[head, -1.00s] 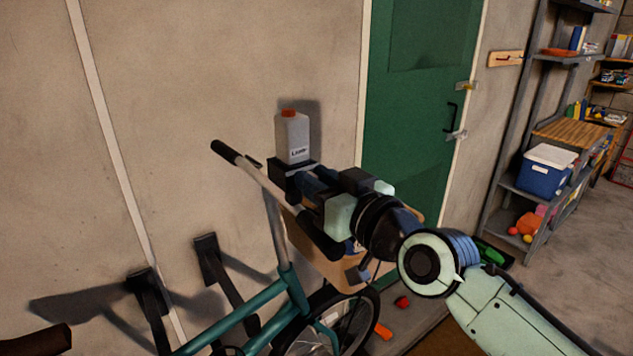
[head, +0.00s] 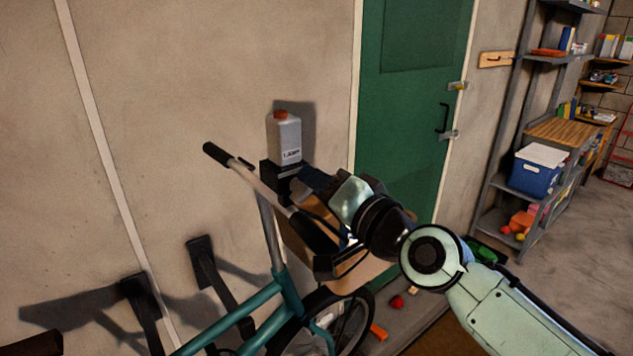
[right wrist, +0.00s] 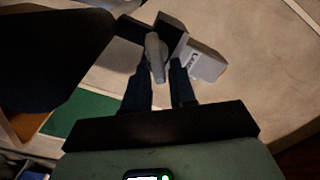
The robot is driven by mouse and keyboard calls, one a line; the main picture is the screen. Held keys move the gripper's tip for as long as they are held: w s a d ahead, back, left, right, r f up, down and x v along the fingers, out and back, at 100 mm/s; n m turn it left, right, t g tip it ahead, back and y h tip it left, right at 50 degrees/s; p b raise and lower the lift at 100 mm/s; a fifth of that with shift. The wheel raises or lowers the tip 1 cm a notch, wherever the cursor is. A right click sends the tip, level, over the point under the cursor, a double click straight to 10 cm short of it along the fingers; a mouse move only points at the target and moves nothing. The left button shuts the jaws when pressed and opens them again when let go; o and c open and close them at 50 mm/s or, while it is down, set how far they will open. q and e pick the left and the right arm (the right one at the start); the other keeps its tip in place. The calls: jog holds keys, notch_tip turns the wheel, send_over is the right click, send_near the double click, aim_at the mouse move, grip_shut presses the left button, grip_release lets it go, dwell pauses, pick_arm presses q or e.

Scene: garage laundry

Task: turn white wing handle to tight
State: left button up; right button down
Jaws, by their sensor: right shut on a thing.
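The white wing handle (right wrist: 156,60) shows in the right wrist view as a pale, narrow lever in front of a black block (right wrist: 172,36). It sits between the dark fingers of my right gripper (right wrist: 161,80), which is shut on it. In the head view my right gripper (head: 304,187) is at the black mount below the white lamp (head: 285,138) with an orange top; the handle is hidden there. The lamp stands upright on the mount, by the bicycle's handlebar (head: 240,172), and its label also shows in the wrist view (right wrist: 202,61). My left gripper is not in view.
The teal bicycle (head: 232,325) stands by the bare wall, with a tan basket (head: 352,272) under my right gripper. Black wall brackets (head: 213,272) stick out at left. A green door (head: 405,120) and shelves (head: 548,130) are behind on the right.

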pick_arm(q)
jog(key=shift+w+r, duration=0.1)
pick_arm(e)
jog(key=m, duration=0.2)
jog(key=f+m, duration=0.1)
jog(key=m, duration=0.2)
jog(key=shift+w+d, duration=0.1)
jog(key=shift+m, duration=0.3)
jog(key=c, duration=1.2)
grip_release()
jog(key=shift+o, duration=0.2)
jog(key=shift+r, duration=0.1)
pick_arm(q)
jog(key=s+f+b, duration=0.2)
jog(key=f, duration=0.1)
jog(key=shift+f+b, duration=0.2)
jog(key=shift+b, duration=0.2)
pick_arm(e)
jog(key=v, duration=1.3)
